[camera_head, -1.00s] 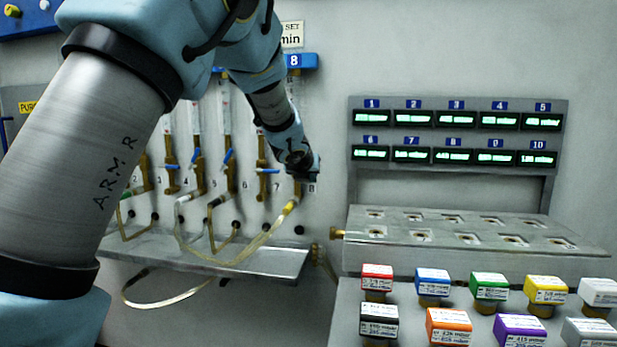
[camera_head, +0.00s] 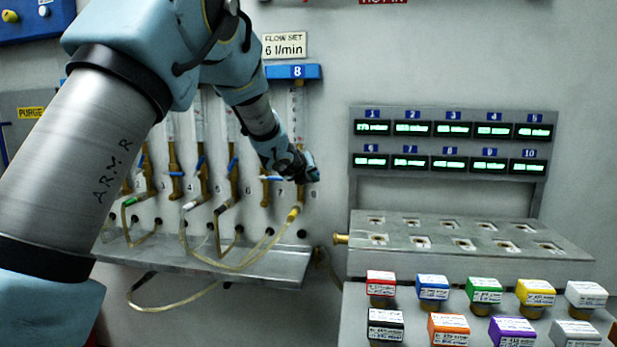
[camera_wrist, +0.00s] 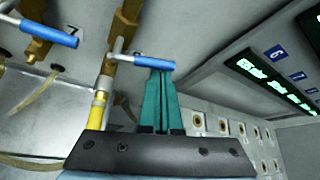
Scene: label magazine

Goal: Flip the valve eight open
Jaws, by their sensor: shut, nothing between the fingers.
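Valve eight's brass body (camera_wrist: 108,68) stands on a pipe with a yellow-ended hose in the wrist view. Its blue lever (camera_wrist: 148,62) lies crosswise to the pipe, pointing right, much like valve seven's lever (camera_wrist: 48,33). My gripper (camera_wrist: 160,74) has its teal fingers shut together and empty. The fingertips are at the lever's outer part, on its lower side in the picture; I cannot tell whether they touch. In the head view my gripper (camera_head: 312,176) is in front of valve eight and hides most of it, below the blue 8 tag (camera_head: 297,72).
Other valves with blue levers (camera_head: 176,174) stand close to the left. A metal shelf (camera_head: 280,268) juts out below with clear hoses looping over it. To the right are green displays (camera_head: 449,160), a socketed block (camera_head: 400,262) and coloured blocks (camera_head: 432,287). A sign reads "6 l/min" (camera_head: 284,46).

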